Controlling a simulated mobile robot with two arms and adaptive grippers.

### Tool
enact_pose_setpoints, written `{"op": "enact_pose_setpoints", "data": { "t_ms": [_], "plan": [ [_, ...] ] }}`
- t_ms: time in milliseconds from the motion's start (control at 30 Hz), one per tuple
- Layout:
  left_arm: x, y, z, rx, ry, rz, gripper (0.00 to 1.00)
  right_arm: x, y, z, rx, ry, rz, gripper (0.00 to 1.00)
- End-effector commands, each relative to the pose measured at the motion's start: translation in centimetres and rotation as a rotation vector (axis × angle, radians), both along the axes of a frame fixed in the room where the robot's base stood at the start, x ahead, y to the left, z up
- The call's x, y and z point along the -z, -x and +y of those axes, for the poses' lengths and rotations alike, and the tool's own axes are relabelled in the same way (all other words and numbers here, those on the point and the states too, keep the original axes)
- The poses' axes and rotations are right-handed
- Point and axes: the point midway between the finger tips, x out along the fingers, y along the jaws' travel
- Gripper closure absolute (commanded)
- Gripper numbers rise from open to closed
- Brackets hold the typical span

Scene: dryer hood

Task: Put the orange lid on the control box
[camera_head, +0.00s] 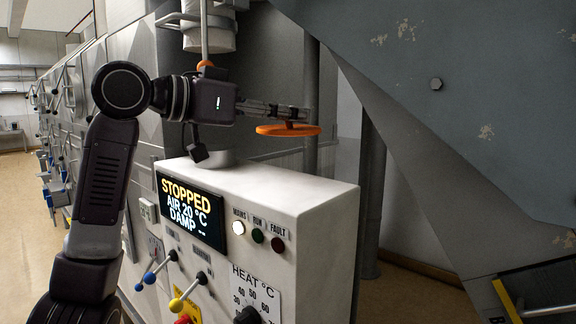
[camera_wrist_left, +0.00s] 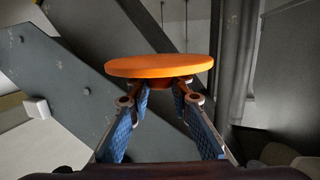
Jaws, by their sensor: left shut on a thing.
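The orange lid (camera_head: 288,131) is a flat round disc, held roughly level above the control box in the head view. It also shows in the left wrist view (camera_wrist_left: 158,66), at the fingertips. My left gripper (camera_head: 290,114) is shut on the lid's small upper part, with the disc apart from the box. The control box (camera_head: 285,188) is pale, with a flat top and a lit display (camera_head: 191,211) reading "STOPPED AIR 20 °C DAMP". A round grey fitting (camera_head: 205,160) stands on the box top toward the rear left, partly behind my wrist. My right gripper is not in view.
A vertical pipe (camera_head: 205,30) rises behind my left wrist. A large grey sloping metal hood (camera_head: 450,95) fills the right side. Levers with blue and yellow knobs (camera_head: 176,304) stick out of the box front. Open floor (camera_head: 25,215) lies at the left.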

Motion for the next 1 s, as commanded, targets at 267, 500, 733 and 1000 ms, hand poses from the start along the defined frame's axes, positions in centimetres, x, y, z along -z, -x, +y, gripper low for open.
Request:
{"op": "enact_pose_setpoints", "data": {
  "t_ms": [267, 500, 733, 1000],
  "plan": [
    [5.0, 0.0, 0.0, 0.000, 0.001, 0.002, 0.92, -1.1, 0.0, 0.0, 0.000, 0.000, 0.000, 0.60],
    [7.1, 0.0, 0.0, 0.000, -0.001, 0.003, 0.92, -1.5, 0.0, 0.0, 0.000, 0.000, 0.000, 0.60],
    [9.4, 0.1, 0.0, 0.000, 0.000, 0.000, 0.92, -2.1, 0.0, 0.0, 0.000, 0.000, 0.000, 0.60],
    [9.6, 0.0, 0.0, 0.000, -0.001, -0.001, 0.92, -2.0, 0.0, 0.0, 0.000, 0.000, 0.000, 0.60]
  ]
}}
